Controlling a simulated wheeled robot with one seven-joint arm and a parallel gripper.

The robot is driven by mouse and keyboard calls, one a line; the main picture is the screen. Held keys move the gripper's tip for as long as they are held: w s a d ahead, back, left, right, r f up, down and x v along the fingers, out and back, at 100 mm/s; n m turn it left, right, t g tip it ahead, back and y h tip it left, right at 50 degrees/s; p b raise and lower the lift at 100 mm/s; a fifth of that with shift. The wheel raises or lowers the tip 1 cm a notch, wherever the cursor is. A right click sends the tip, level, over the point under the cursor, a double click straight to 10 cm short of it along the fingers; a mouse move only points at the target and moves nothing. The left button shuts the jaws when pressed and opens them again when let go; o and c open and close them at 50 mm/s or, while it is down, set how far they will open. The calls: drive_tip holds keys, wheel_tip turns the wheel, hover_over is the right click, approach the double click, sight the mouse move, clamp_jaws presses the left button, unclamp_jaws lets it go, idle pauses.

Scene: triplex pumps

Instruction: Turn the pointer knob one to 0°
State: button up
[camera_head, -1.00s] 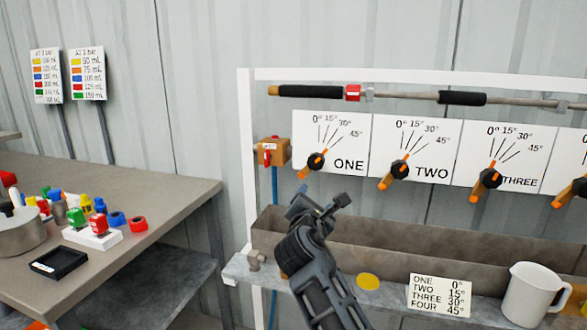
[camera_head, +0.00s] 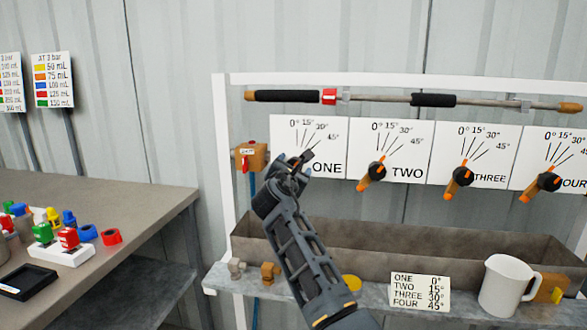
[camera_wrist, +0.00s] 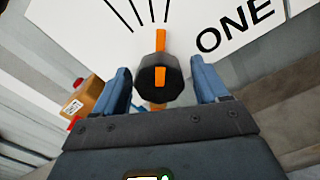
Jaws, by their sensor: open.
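Pointer knob one (camera_wrist: 172,76) is a black round knob with an orange pointer bar on the white board marked ONE (camera_head: 327,168). In the wrist view it sits between the two blue-grey jaws of my gripper (camera_wrist: 160,74), with a visible gap on each side. Its orange bar runs up the picture, roughly toward the rightmost scale line, the 45° one. In the head view my gripper (camera_head: 294,172) is in front of the board and hides most of the knob. The jaws are open. The scale reads 0°, 15°, 30°, 45° from left to right.
Knobs two (camera_head: 376,171), three (camera_head: 462,177) and four (camera_head: 549,181) continue to the right. An orange box with a red handle (camera_head: 251,157) is close left of the board. A trough (camera_head: 400,243), settings card (camera_head: 419,293) and white jug (camera_head: 505,286) are below.

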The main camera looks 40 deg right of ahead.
drive_tip(key=shift+d, duration=0.1)
clamp_jaws()
idle(0.7)
